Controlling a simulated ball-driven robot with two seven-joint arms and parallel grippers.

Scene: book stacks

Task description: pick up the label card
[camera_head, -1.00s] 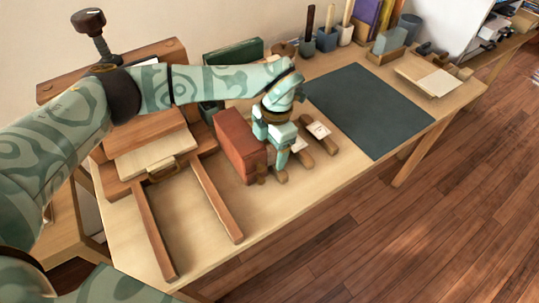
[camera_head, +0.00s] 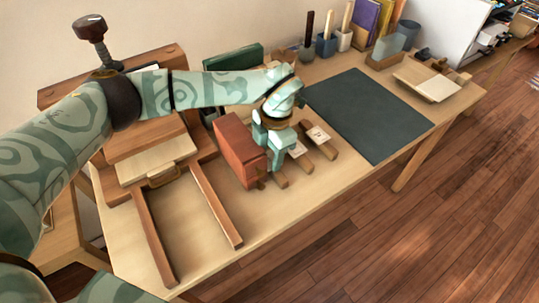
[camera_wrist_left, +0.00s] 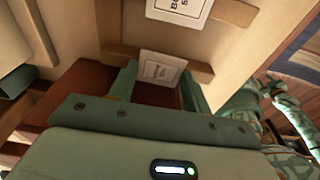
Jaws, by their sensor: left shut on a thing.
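My left gripper (camera_head: 274,155) points down beside the reddish-brown box, over the row of small wooden blocks. In the left wrist view its two fingers (camera_wrist_left: 158,88) stand on either side of a small white label card (camera_wrist_left: 160,69) with dark print, and they are shut on it. Another white card (camera_wrist_left: 180,8) lies farther off in that view. In the head view two white cards show on wooden blocks to the right of the gripper, a near card (camera_head: 298,150) and a far card (camera_head: 318,135). The gripper hides the spot under its fingertips. My right gripper is not in view.
The reddish-brown box (camera_head: 238,150) stands close to the left of the gripper. A wooden press with two rails (camera_head: 217,205) fills the left of the table. A dark mat (camera_head: 368,112) lies clear to the right. Pots and books stand at the back.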

